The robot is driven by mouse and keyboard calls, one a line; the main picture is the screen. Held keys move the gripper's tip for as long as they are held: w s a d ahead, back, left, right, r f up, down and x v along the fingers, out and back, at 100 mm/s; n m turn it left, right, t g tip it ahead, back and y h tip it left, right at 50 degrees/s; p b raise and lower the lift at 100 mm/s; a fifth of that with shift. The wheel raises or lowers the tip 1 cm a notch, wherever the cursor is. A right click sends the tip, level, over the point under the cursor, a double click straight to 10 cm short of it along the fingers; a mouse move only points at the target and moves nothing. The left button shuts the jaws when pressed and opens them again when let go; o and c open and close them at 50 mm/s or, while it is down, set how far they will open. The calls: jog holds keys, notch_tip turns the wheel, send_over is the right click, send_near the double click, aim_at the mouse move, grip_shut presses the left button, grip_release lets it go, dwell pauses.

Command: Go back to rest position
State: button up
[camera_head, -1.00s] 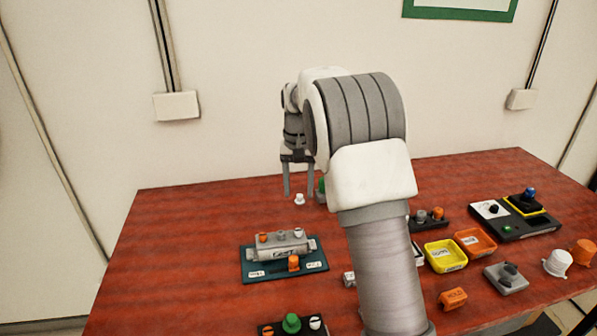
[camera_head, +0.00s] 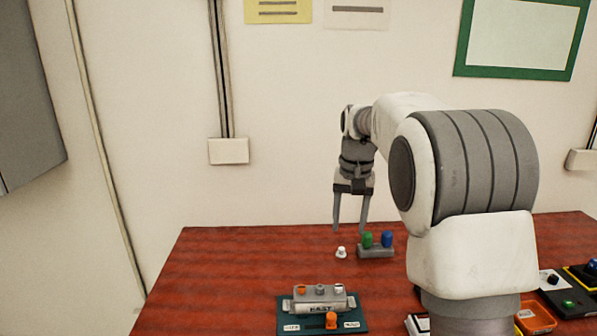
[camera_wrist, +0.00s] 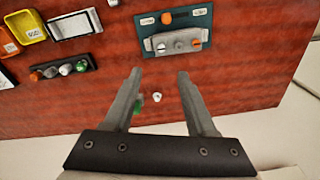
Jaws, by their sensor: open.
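My gripper (camera_head: 350,230) hangs open and empty, fingers pointing down, above the back of the red table (camera_head: 215,265). In the head view its fingertips show just above a small white knob (camera_head: 341,252) and a grey block (camera_head: 376,251) with a green and a blue knob. In the wrist view the two fingers (camera_wrist: 156,74) are spread apart with nothing held. The white knob also shows between them there (camera_wrist: 157,97), on the table below.
A teal board (camera_head: 290,325) carries a grey unit (camera_head: 320,304) with knobs, nearer the front. A dark strip of knobs (camera_wrist: 65,69) and a yellow tray (camera_wrist: 27,27) lie to one side in the wrist view. An orange tray (camera_head: 534,316) is at the right. The table's left part is bare.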

jog(key=s+r+n+t, duration=0.1)
jog(key=s+r+t, duration=0.4)
jog(key=s, duration=1.2)
jog(key=s+f+n, duration=0.2)
jog(key=s, duration=1.1)
jog(key=shift+s+a+f, duration=0.15)
jog(key=shift+s+f, duration=0.2)
